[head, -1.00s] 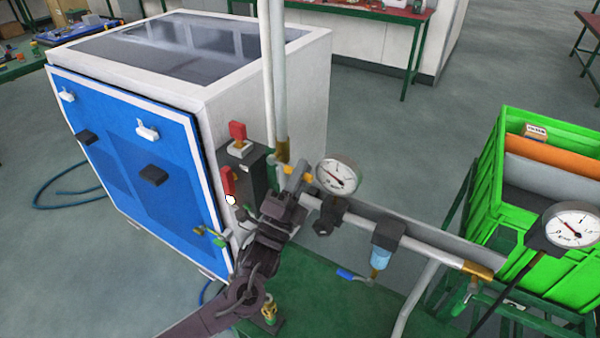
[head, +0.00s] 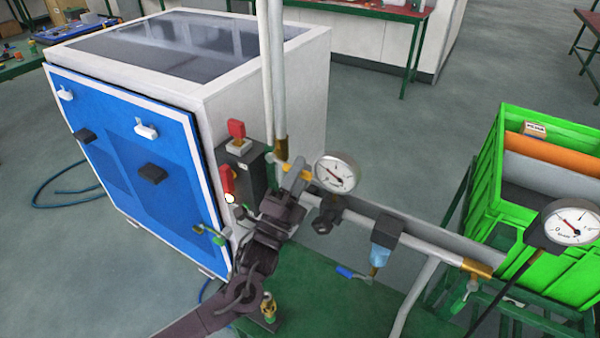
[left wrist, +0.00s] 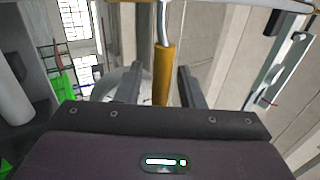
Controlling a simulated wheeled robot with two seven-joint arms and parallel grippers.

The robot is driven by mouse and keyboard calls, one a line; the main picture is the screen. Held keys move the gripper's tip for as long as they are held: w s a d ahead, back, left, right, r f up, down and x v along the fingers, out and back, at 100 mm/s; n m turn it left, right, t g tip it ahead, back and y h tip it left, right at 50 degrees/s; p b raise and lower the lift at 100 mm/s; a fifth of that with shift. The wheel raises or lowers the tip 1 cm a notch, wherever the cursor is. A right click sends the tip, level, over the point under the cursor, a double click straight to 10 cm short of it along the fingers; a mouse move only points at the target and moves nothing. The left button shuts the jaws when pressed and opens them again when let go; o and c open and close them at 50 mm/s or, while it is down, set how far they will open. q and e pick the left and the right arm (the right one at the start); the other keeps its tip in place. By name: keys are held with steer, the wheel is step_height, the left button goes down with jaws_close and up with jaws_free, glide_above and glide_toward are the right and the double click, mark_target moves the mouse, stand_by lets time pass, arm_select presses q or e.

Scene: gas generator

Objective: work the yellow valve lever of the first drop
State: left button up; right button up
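The yellow valve lever (head: 282,162) shows as a short yellow strip beside the brass-coloured pipe fitting (head: 281,149), behind my left gripper's fingers and left of the round gauge. My left gripper (head: 298,174) is at the lever, and its fingers hide part of it. In the left wrist view the two dark fingers (left wrist: 160,88) stand apart, with the brass-coloured fitting (left wrist: 164,72) showing between them and gaps on both sides. The lever is not distinct there, and contact cannot be told. My right gripper is not in view.
A round gauge (head: 336,173) sits close right of my left gripper. A horizontal pipe (head: 440,249) runs right, with a blue-bowled filter (head: 382,252) under it. The blue-fronted cabinet (head: 125,165) stands left. A green crate (head: 560,262) and second gauge (head: 572,222) are at right.

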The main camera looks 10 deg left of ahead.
arm_select(q)
steer(key=b+v, duration=0.2)
steer(key=v, duration=0.5)
steer(key=shift+s+f, duration=0.25)
steer(key=shift+s, duration=0.05)
steer(key=shift+a, duration=0.1)
